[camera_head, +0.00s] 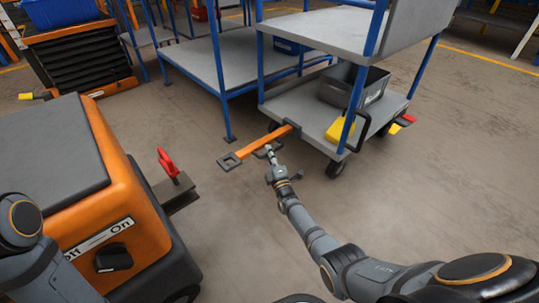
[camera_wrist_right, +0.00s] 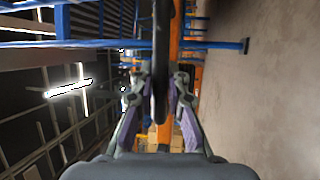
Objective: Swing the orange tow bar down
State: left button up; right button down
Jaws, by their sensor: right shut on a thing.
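The orange tow bar (camera_head: 262,143) reaches out from the lower front of the grey cart (camera_head: 300,100) and ends in a dark square eye (camera_head: 230,161). It looks about level, above the floor. My right gripper (camera_head: 270,155) is at the bar's near side, shut on its dark handle. In the right wrist view the dark handle (camera_wrist_right: 161,60) stands between the fingers (camera_wrist_right: 160,97), with the orange bar (camera_wrist_right: 174,40) behind it. The exact finger contact is hard to see. My left gripper is out of view.
An orange and grey tug (camera_head: 130,215) stands at left, its hitch (camera_head: 178,195) with a red pin (camera_head: 168,164) facing the bar's eye across a gap. The cart carries a grey bin (camera_head: 372,88) and a yellow item (camera_head: 337,131). A blue-framed rack (camera_head: 215,70) stands behind. Floor at right is clear.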

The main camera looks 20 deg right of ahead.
jog(key=shift+d, duration=0.1)
jog(key=c, duration=1.3)
grip_release()
jog(key=shift+f, duration=0.15)
jog(key=shift+c, duration=0.2)
notch_tip(320, 180, up, 10)
jog(key=shift+r, duration=0.15)
